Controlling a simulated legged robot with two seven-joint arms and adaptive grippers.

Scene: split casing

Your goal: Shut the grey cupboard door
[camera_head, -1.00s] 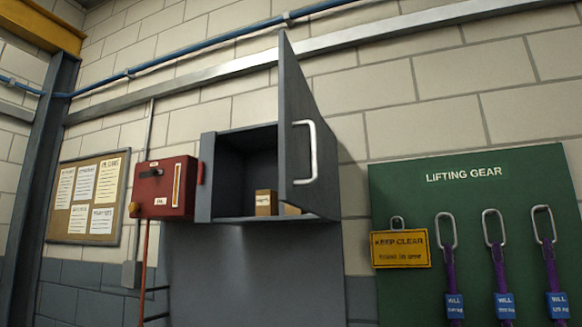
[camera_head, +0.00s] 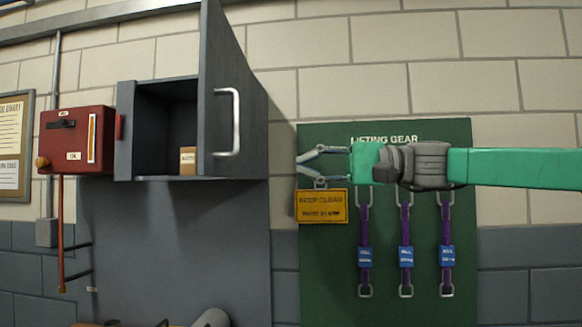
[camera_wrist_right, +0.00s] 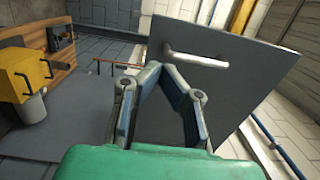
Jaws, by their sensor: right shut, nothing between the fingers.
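The grey cupboard (camera_head: 124,130) is on the wall with its door (camera_head: 245,120) standing wide open, swung out from the right side. The door has a white bar handle (camera_head: 237,122). A small brown box (camera_head: 188,160) sits inside. My right gripper (camera_head: 299,166) is shut and empty, to the right of the door in the head view and apart from it there. In the right wrist view the door (camera_wrist_right: 240,95) and its handle (camera_wrist_right: 195,56) lie beyond the shut fingers (camera_wrist_right: 155,68). My left gripper is not in view.
A red switch box (camera_head: 76,140) is on the wall left of the cupboard. A green lifting gear board (camera_head: 320,270) with purple slings and a yellow sign (camera_head: 321,206) hangs behind my right gripper.

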